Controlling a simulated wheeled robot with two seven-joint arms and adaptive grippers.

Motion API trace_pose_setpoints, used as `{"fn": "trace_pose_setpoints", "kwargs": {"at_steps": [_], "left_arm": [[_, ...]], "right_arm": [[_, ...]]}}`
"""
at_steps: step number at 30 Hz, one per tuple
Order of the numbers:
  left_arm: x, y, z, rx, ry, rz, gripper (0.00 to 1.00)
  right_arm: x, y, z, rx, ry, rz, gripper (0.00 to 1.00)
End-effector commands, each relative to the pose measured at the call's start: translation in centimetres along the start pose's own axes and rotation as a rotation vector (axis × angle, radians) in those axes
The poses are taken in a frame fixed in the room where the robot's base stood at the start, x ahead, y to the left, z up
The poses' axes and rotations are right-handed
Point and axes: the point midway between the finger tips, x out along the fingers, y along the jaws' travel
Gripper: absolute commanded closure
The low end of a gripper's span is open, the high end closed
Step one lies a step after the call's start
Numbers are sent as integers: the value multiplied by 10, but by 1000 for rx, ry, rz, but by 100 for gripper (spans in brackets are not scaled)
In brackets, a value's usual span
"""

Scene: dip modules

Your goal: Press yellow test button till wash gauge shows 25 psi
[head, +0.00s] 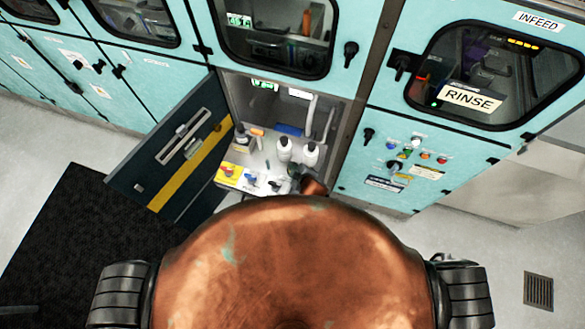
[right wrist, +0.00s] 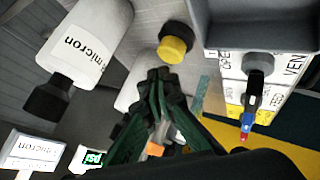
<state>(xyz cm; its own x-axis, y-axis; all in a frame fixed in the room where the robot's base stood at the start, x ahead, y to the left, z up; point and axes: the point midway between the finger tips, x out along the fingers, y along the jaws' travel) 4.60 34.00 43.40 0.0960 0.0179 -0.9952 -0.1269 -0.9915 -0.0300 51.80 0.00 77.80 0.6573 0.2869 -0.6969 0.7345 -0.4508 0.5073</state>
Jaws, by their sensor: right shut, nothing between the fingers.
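The yellow button (right wrist: 173,49) shows in the right wrist view as a yellow cap on a dark round collar. My right gripper (right wrist: 163,78) is shut and empty, its dark green fingertips just below the button in that view. I cannot tell whether they touch it. In the head view the right gripper (head: 298,173) is small, at the open cabinet's front, partly hidden by my copper-coloured body. A small green-lit display (right wrist: 93,157) shows at the lower left of the wrist view; it may be the gauge, but its number is unreadable. My left gripper is not in view.
White canisters (right wrist: 90,40) marked "micron" stand close by in the wrist view. A labelled panel (right wrist: 232,88) with a black, blue and red handle (right wrist: 248,108) is at right. The dark cabinet door (head: 165,150) hangs open at left in the head view.

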Motion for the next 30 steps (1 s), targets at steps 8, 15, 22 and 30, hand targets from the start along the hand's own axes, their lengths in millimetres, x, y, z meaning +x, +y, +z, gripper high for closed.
{"fn": "trace_pose_setpoints", "kwargs": {"at_steps": [8, 15, 22, 30], "left_arm": [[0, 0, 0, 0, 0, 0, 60], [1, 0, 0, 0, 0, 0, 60], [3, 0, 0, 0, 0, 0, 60], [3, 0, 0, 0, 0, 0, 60]], "right_arm": [[0, 0, 0, 0, 0, 0, 100], [2, -1, 1, 0, 0, 0, 100], [6, -4, 4, 1, 0, 0, 100], [6, -4, 4, 0, 0, 0, 100]]}}
